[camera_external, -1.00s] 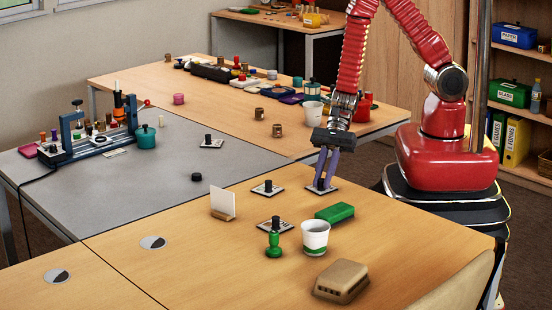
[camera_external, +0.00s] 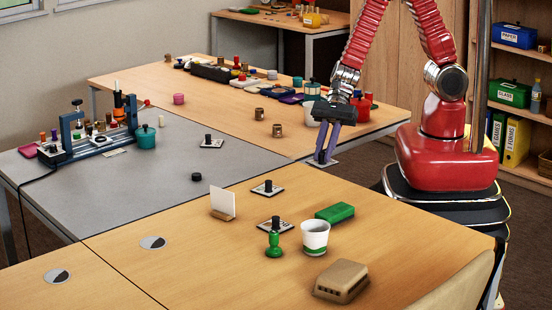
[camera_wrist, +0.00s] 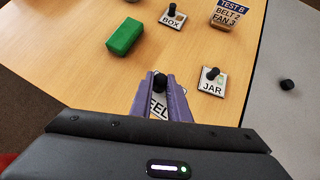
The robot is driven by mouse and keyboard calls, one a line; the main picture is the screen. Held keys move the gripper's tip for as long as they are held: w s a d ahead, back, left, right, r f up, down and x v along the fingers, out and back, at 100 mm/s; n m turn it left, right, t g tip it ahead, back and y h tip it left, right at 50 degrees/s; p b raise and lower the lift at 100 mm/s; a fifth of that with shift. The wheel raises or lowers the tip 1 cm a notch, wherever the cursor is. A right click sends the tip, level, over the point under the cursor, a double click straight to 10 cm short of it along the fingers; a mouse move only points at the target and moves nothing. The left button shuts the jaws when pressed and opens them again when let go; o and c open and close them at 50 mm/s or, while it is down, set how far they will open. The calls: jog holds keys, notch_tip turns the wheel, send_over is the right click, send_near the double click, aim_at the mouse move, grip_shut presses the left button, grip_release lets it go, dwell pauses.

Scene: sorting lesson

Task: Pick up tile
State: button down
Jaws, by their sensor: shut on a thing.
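My gripper (camera_external: 325,156) has purple fingers shut on the black knob of a white tile (camera_external: 333,162). The tile hangs above the wooden table near its far right edge. In the wrist view my gripper (camera_wrist: 160,78) pinches the knob, and the tile (camera_wrist: 157,107) shows part of a printed word ending in "EL"; the fingers hide the rest. A tile marked JAR (camera_wrist: 209,87) lies on the table to the right in the wrist view. A tile marked BOX (camera_wrist: 171,20) lies farther off. Both have black knobs.
A green block (camera_external: 334,212), white cup (camera_external: 315,238), green-handled stamp (camera_external: 274,243), card in a holder (camera_external: 223,203) and brown block (camera_external: 341,280) stand on the wooden table. Another knobbed tile (camera_external: 212,143) lies on the grey table (camera_external: 170,190). The front left is mostly clear.

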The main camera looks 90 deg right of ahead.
jog(key=shift+r, duration=0.9)
jog(key=shift+d, duration=0.1)
jog(key=w+d+m+t+h, duration=0.1)
jog(key=w+d+m+t, duration=0.1)
jog(key=w+d, duration=1.9)
jog(key=shift+w+d+m, duration=0.15)
jog(key=shift+w+m, duration=0.2)
jog(key=shift+m, duration=0.15)
jog(key=shift+r, duration=0.1)
